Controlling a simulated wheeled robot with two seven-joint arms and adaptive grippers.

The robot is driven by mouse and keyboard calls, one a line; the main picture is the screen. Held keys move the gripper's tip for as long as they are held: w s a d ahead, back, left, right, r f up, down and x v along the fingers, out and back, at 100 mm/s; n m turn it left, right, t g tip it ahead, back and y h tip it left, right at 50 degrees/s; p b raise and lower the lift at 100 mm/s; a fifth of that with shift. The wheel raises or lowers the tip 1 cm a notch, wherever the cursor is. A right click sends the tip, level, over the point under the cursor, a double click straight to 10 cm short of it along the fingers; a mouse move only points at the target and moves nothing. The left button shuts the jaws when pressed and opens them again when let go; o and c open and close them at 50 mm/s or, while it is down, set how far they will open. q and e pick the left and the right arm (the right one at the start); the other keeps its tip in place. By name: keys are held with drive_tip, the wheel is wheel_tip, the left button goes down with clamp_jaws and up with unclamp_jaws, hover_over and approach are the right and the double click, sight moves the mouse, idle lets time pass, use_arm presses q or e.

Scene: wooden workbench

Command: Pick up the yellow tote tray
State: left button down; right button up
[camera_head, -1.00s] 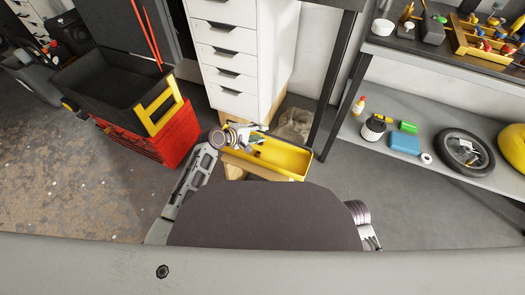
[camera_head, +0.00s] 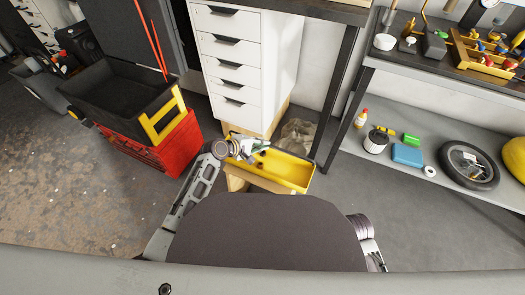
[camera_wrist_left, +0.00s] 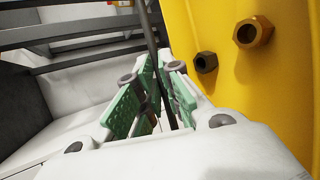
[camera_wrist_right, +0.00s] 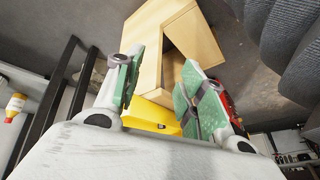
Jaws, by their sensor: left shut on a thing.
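The yellow tote tray (camera_head: 292,173) is a long open tray at the foot of the white drawer cabinet, on or just above a light wooden support. My left gripper (camera_head: 248,152) is at the tray's left end. In the left wrist view, the gripper (camera_wrist_left: 154,82) has its green pads close around a thin dark bar beside the tray's yellow wall (camera_wrist_left: 285,75), with hex nuts against the yellow. My right gripper (camera_wrist_right: 156,70) is open and empty in the right wrist view, with a wooden box-like support and part of the tray (camera_wrist_right: 148,114) beyond it. Its fingers are hidden in the head view.
The white drawer cabinet (camera_head: 228,65) stands behind the tray. A red crate (camera_head: 172,148) with a black bin (camera_head: 115,88) is on the left. A grey shelf (camera_head: 385,175) with a wheel (camera_head: 468,165) and small items is on the right. Floor is free between tray and shelf.

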use_arm(q)
drive_tip(key=shift+r, duration=0.2)
drive_tip(key=shift+r+p, duration=0.3)
drive_tip(key=shift+r, duration=0.2)
wheel_tip(320, 180, up, 9)
drive_tip(key=p, duration=0.3)
drive_tip(key=shift+f+p, duration=0.15)
drive_tip(key=shift+p, duration=0.25)
use_arm(e)
drive_tip(key=shift+g+h, duration=0.7)
drive_tip(key=shift+s+d+r, duration=0.15)
drive_tip(key=shift+d+r, duration=0.25)
drive_tip(key=shift+r, duration=0.45)
drive_tip(key=shift+s+d+r, duration=0.2)
drive_tip(key=shift+d+r, duration=0.2)
drive_tip(key=shift+r, duration=0.45)
drive_tip(key=shift+s+d+r, duration=0.15)
drive_tip(key=shift+d+r, duration=0.25)
drive_tip(key=shift+r, duration=0.45)
